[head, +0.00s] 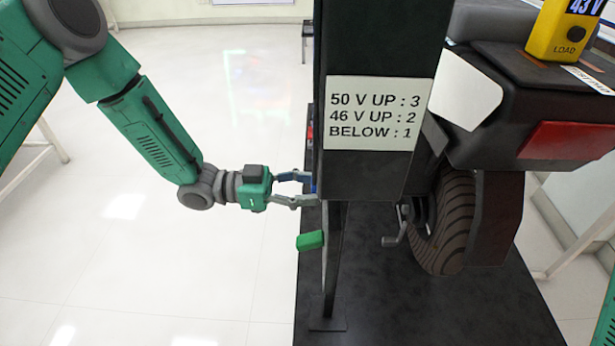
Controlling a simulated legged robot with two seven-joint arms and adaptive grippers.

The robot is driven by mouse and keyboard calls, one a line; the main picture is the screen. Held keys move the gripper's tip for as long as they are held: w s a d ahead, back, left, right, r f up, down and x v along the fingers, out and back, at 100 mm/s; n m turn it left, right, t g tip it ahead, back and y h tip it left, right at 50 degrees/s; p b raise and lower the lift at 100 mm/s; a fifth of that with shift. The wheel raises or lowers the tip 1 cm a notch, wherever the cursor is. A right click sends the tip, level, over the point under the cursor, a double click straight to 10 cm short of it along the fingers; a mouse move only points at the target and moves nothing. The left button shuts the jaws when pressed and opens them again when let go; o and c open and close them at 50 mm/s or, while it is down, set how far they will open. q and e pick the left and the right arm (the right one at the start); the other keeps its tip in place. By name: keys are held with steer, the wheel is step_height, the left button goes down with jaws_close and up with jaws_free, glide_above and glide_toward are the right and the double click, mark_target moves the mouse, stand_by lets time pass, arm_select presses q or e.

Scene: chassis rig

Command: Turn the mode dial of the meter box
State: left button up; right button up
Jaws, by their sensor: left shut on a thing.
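The tall black box (375,60) stands in the middle of the head view. It bears a white label (376,113) reading "50 V UP : 3, 46 V UP : 2, BELOW : 1". My left gripper (313,189) reaches in from the left, with its fingertips at the box's left side. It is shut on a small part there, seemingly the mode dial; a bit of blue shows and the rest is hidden. The dial's setting cannot be read. A yellow meter (563,32) at top right shows "43 V" and "LOAD". My right gripper is out of view.
A green block-like part (311,240) sits just below my left gripper, beside the box's post (333,265). A wheeled vehicle with a dark tyre (452,225) and red lamp (568,140) stands right of the box on a black platform (420,315). The floor at left is clear.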

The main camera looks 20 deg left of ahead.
arm_select(q)
steer(key=shift+n+p, duration=0.95)
steer(key=shift+n, duration=0.65)
steer(key=shift+w, duration=0.1)
steer(key=o, duration=1.1)
steer(key=shift+o, duration=0.2)
steer(key=v, duration=1.2)
steer(key=shift+f+n, duration=0.1)
steer(key=shift+n, duration=0.2)
